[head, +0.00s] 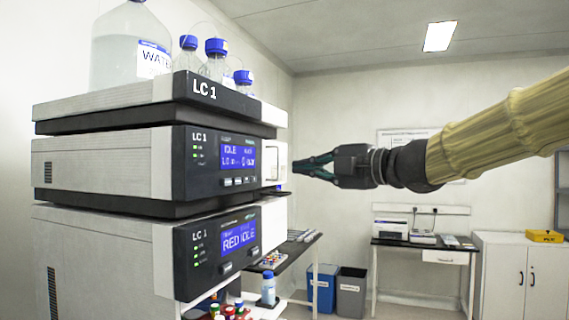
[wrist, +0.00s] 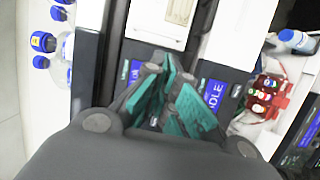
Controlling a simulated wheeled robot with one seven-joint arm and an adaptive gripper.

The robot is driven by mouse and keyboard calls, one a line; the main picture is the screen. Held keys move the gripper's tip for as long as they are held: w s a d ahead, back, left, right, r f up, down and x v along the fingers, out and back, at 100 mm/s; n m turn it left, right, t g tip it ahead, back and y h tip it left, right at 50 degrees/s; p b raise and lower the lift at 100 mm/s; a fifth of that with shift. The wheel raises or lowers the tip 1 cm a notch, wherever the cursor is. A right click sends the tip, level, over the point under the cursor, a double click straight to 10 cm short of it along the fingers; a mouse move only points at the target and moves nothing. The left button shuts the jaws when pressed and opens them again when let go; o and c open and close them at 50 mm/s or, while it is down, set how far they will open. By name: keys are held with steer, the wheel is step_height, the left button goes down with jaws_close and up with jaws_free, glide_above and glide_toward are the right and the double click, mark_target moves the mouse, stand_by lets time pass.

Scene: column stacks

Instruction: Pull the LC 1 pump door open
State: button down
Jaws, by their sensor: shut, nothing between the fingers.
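The LC 1 stack stands at left in the head view. Its middle module (head: 228,160) has a dark front with a blue IDLE display. A white section (head: 273,163) at the right of this front seems to be the pump door area; I cannot tell whether the door is ajar. It shows as a pale framed panel (wrist: 158,22) at the top of the wrist view. My gripper (head: 296,168) points left at this section, its green fingertips close to it; contact is unclear. In the wrist view the fingers (wrist: 170,70) are together, with nothing held.
The lower module (head: 216,248) reads RED IDLE. A large water bottle (head: 128,50) and blue-capped bottles stand on the top tray (head: 155,98). Bins (head: 350,292) and a desk stand behind.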

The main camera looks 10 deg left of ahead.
mark_target(261, 161)
steer(key=shift+n, duration=0.3)
steer(key=x, duration=0.3)
steer(key=r+p+x, duration=0.1)
steer(key=x, duration=0.2)
steer(key=p+x, duration=0.1)
steer(key=x, duration=0.2)
steer(key=shift+a+r, duration=0.2)
steer(key=shift+a, duration=0.1)
